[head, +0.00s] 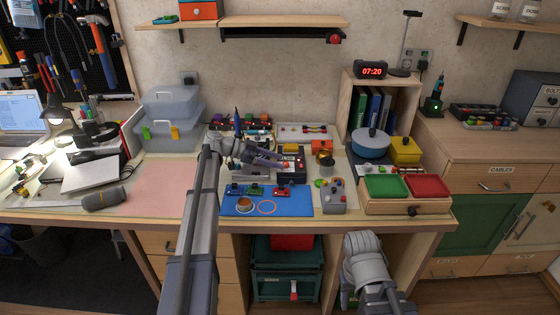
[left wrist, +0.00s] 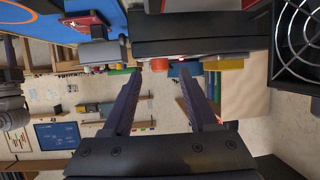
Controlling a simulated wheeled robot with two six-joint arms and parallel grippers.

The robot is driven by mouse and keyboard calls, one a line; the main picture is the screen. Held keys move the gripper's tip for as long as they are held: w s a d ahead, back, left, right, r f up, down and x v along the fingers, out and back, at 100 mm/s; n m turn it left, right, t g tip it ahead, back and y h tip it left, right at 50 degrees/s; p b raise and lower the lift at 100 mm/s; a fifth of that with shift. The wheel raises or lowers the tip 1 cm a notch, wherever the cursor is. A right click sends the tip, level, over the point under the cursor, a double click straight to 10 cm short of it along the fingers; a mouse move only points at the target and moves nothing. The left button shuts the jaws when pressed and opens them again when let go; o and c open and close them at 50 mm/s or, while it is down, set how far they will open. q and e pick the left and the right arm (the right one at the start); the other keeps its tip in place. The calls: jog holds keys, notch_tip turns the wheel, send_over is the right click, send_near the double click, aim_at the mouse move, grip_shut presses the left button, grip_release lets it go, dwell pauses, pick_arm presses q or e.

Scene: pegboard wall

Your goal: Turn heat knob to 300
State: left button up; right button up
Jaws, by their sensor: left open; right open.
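A dark box-shaped unit (head: 292,178) with small markings on its front stands on the bench behind the blue mat in the head view. A dark body (left wrist: 200,45) fills the top of the left wrist view. I cannot make out the heat knob or its setting; my left gripper covers part of this area. My left gripper (head: 282,161) is open, with its fingers pointing right across the unit. In the left wrist view its two fingers (left wrist: 160,78) are apart, with nothing held between them. My right arm shows at the lower right, but its gripper is not visible.
A blue mat (head: 300,205) with small boards lies in front. A grey control box (head: 333,197), a blue pot (head: 371,144) and green (head: 386,186) and red (head: 427,186) trays stand to the right. The pink mat (head: 160,186) on the left is clear.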

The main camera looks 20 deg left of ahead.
pick_arm(q)
jog(key=p+v, duration=0.1)
jog(key=v, duration=0.3)
jog(key=shift+a+r, duration=0.2)
jog(key=shift+s+a+r+p, duration=0.15)
jog(key=shift+s+a+p, duration=0.15)
jog(key=shift+a, duration=0.2)
